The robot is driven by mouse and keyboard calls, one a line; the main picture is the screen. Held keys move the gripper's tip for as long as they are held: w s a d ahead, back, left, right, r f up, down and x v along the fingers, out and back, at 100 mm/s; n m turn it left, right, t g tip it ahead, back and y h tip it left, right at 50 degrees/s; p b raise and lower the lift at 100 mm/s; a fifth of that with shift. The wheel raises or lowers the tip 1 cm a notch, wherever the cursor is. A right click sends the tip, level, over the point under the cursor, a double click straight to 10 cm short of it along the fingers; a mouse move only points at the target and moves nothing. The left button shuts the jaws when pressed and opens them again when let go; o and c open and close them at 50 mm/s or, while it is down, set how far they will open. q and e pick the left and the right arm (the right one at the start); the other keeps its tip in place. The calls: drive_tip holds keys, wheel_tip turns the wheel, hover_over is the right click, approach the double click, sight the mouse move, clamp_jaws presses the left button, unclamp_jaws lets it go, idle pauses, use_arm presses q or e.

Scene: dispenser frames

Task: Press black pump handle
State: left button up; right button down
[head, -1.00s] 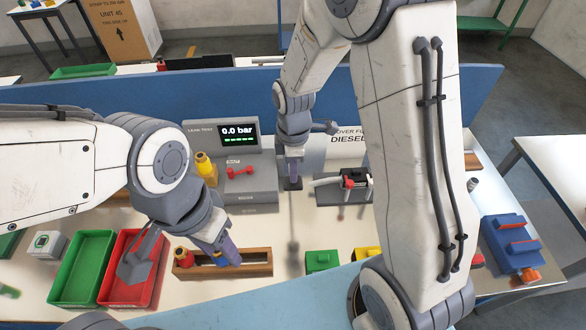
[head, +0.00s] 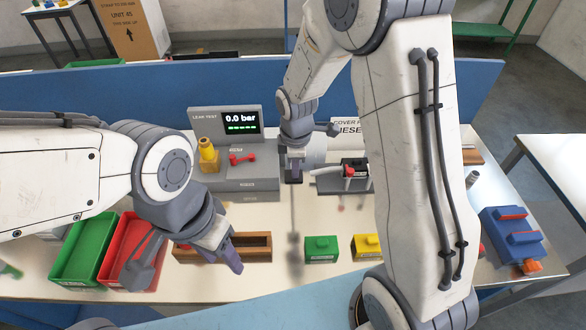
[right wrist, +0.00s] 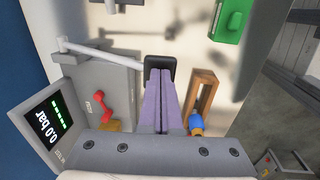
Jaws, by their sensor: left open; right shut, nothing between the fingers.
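The black pump handle (right wrist: 160,68) is a square black pad at the end of a pale lever bar in the right wrist view. It also shows as a small dark block in the head view (head: 293,177). My right gripper (right wrist: 161,82) is shut and empty, and its purple fingertips overlap the near edge of the pad. Whether they touch it or hover just above, I cannot tell. In the head view my right gripper (head: 294,165) points down over the pad. My left gripper (head: 233,262) is open, above the front of the table beside the wooden rack.
The grey leak test unit (head: 205,123) reads 0.0 bar and carries a red handle (head: 243,158) and a yellow fitting (head: 208,155). A wooden rack (head: 262,246), green tray (head: 82,250), red tray (head: 118,250), green block (head: 321,249) and yellow block (head: 366,246) stand in front.

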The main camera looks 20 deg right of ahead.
drive_tip(key=s+a+f+b, duration=0.1)
drive_tip(key=s+f+b, duration=0.2)
drive_tip(key=f+b, duration=0.2)
drive_tip(key=shift+s+f, duration=0.35)
drive_tip(key=shift+f, duration=1.5)
drive_tip(key=shift+b, duration=0.3)
drive_tip(key=s+a+r+p, duration=0.1)
drive_tip(key=s+r, duration=0.3)
drive_tip(key=r, duration=1)
drive_tip(key=shift+s+p, duration=0.4)
drive_tip(key=shift+p, duration=0.35)
drive_tip(key=shift+a, duration=0.1)
drive_tip(key=shift+s, duration=0.1)
